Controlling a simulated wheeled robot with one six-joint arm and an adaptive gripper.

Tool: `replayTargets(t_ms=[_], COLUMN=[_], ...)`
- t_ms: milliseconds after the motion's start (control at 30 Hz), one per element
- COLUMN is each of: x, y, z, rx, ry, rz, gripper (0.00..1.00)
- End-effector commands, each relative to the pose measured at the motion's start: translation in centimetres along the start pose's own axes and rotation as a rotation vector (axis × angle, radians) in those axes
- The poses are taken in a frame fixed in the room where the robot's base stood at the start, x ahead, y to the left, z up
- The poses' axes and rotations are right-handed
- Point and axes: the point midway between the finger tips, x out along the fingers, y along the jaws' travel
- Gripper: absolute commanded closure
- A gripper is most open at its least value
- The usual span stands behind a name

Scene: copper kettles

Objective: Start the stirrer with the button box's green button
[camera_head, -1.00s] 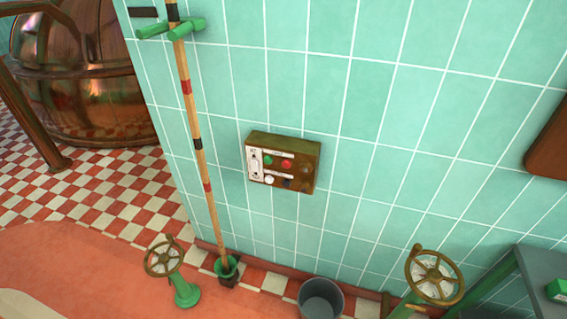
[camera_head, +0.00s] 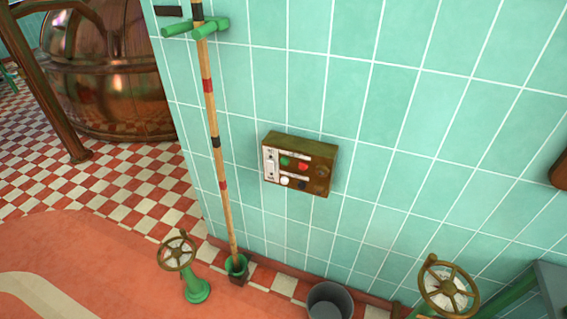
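The button box (camera_head: 320,186) is a brown, worn box fixed to the green tiled wall, near the middle of the head view. Its green button (camera_head: 285,161) is at the upper left of its face, with a red button (camera_head: 303,166) to its right. A white button (camera_head: 284,181) and a dark one (camera_head: 302,185) sit below. A pale switch plate (camera_head: 270,166) is at the box's left end. My gripper is not in view.
A striped pole (camera_head: 221,170) stands left of the box, in a green hook (camera_head: 197,27) and floor cup. Handwheels stand at lower left (camera_head: 177,251) and lower right (camera_head: 448,287). A grey bucket (camera_head: 329,301) is below the box. A copper kettle (camera_head: 105,80) is at upper left.

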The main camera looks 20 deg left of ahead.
Motion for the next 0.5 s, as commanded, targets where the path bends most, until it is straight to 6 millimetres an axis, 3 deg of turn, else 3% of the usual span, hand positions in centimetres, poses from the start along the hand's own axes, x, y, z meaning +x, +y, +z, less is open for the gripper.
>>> replayTargets(t_ms=[33, 133, 500], x=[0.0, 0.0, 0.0], y=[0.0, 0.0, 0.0], z=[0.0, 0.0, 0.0], rx=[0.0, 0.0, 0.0], ry=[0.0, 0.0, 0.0], rz=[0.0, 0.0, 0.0], gripper=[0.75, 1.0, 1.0])
